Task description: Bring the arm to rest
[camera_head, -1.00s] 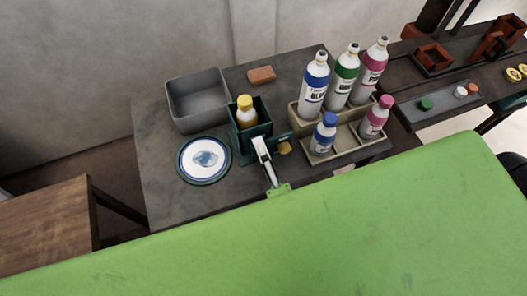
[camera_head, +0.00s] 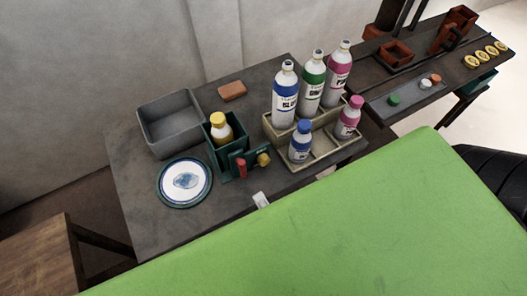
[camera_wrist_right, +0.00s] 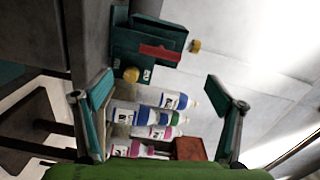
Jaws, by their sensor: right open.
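In the right wrist view my right gripper (camera_wrist_right: 162,84) is open, its two teal fingers wide apart with nothing held between them. Bottles show beyond the fingers, apart from them. In the head view a small pale piece (camera_head: 261,200) shows at the edge of a large green shape close to the camera; I cannot tell whether it is part of my arm. The green shape hides the lower right of that view. My left gripper is not in view.
A dark green holder (camera_head: 228,157) has a yellow-capped bottle (camera_head: 220,130), red lever (camera_head: 241,168) and yellow knob (camera_head: 263,159). Around it stand a grey bin (camera_head: 170,145), a round plate (camera_head: 185,182) and a beige rack (camera_head: 322,150) of several bottles. A brick-red block (camera_head: 232,91) lies behind.

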